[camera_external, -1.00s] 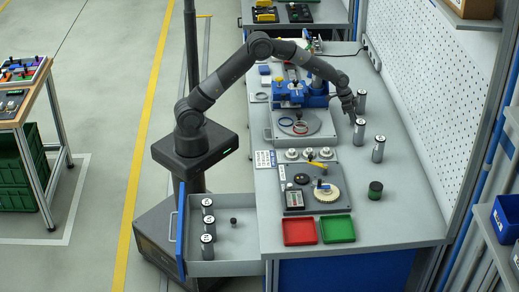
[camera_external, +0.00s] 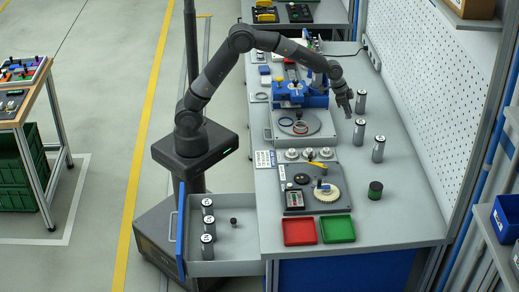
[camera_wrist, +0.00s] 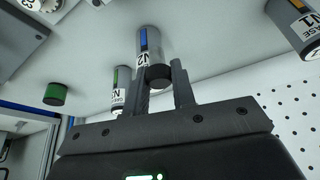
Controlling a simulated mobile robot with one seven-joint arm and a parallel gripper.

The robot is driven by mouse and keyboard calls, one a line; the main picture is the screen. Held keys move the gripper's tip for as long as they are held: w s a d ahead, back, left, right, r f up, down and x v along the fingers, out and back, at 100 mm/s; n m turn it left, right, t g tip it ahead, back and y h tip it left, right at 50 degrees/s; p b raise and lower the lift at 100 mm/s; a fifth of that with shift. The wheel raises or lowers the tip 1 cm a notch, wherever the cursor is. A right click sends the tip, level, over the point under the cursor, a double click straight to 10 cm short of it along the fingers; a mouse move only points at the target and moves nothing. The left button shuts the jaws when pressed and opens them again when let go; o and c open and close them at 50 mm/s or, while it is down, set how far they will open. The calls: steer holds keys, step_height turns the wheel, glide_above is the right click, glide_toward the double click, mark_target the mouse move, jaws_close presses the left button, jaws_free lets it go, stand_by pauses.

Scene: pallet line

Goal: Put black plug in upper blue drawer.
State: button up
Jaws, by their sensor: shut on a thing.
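My gripper (camera_external: 346,104) is above the right part of the workbench, close to the standing silver cylinders. In the wrist view its fingers (camera_wrist: 162,92) are closed on a small round black plug (camera_wrist: 158,77). The plug is too small to make out in the external view. A drawer with a blue front (camera_external: 181,232) is pulled out at the left of the bench, far from my gripper. Inside it stand several silver cylinders (camera_external: 208,225) along the blue front and a small dark knob-like piece (camera_external: 233,221).
Silver cylinders (camera_external: 359,133) (camera_external: 378,150) (camera_external: 361,101) stand near my gripper. A dark jar with a green top (camera_external: 376,190), a red tray (camera_external: 299,232) and a green tray (camera_external: 338,229) are nearer the front. A blue fixture (camera_external: 290,92) stands left of my gripper. A pegboard (camera_external: 430,90) bounds the right.

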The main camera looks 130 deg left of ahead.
steer(key=shift+d+r, duration=0.55)
steer(key=shift+r, duration=2)
steer(key=w+d+m+h, duration=0.15)
steer(key=w+d, duration=0.25)
steer(key=d, duration=0.7)
steer(key=w+d+m, duration=0.3)
steer(key=w+d, duration=0.1)
steer(key=d, duration=0.7)
steer(key=w+d+m+h, duration=0.15)
steer(key=w+d, duration=0.25)
steer(key=d, duration=0.7)
steer(key=m+h, duration=0.2)
steer(key=m, duration=0.6)
glide_above(235, 256)
steer(key=w+d, duration=0.3)
step_height(235, 256, down, 25)
steer(key=shift+s+a+f, duration=0.15)
steer(key=shift+f, duration=2.7)
steer(key=shift+s+a+f, duration=0.1)
steer(key=shift+f, duration=2.7)
